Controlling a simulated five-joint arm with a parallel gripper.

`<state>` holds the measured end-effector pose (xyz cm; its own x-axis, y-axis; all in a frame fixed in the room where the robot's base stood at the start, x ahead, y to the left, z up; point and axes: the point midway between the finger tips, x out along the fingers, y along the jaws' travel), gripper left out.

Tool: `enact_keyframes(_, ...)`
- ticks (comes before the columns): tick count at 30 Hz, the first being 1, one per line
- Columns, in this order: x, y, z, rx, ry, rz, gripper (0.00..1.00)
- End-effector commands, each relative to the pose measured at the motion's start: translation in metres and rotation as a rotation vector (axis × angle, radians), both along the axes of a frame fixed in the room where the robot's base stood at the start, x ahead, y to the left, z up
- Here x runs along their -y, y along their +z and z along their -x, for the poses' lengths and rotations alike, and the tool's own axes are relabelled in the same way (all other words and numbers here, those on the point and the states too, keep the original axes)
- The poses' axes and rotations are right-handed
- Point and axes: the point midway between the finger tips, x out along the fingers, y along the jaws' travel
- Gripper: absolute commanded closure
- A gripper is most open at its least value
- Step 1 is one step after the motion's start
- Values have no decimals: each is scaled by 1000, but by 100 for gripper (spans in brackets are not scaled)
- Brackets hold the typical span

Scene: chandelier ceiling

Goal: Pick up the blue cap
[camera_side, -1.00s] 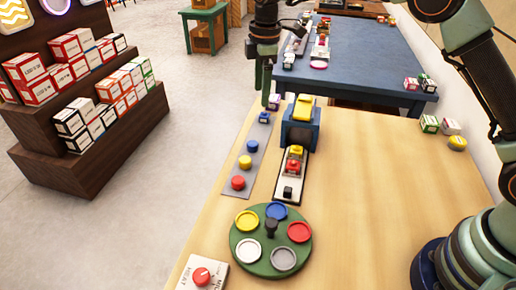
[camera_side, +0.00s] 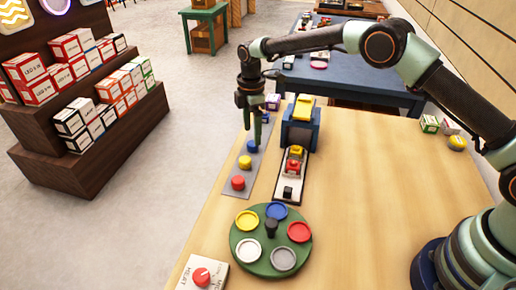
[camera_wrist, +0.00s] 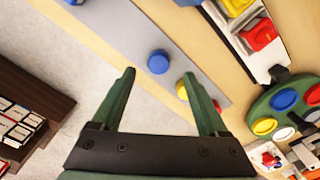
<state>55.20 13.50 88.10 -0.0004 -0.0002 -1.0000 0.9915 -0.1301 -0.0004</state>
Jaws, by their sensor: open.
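The blue cap (camera_side: 252,146) sits on a long grey strip (camera_side: 258,162), behind a yellow cap (camera_side: 245,161) and a red cap (camera_side: 238,183). In the wrist view the blue cap (camera_wrist: 158,62) shows between and just beyond the fingertips of my gripper (camera_wrist: 159,75). In the side view my gripper (camera_side: 252,134) points down just above the blue cap. Its fingers are apart and nothing is between them. I cannot tell the exact height gap.
A green turntable (camera_side: 240,262) with coloured discs stands in front. The wooden table (camera_side: 375,190) is clear to the right.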

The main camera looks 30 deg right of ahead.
Motion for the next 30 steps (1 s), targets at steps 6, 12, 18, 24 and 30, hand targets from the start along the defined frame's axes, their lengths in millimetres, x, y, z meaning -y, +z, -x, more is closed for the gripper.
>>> enact_keyframes(6,2,-33,-1,-2,0,1,23)
enact_keyframes(12,2,-45,-2,0,0,0,23)
enact_keyframes(18,2,-44,-2,1,0,0,27)
enact_keyframes(24,2,-44,-2,0,0,0,100)
enact_keyframes(30,2,-44,-2,0,-1,0,100)
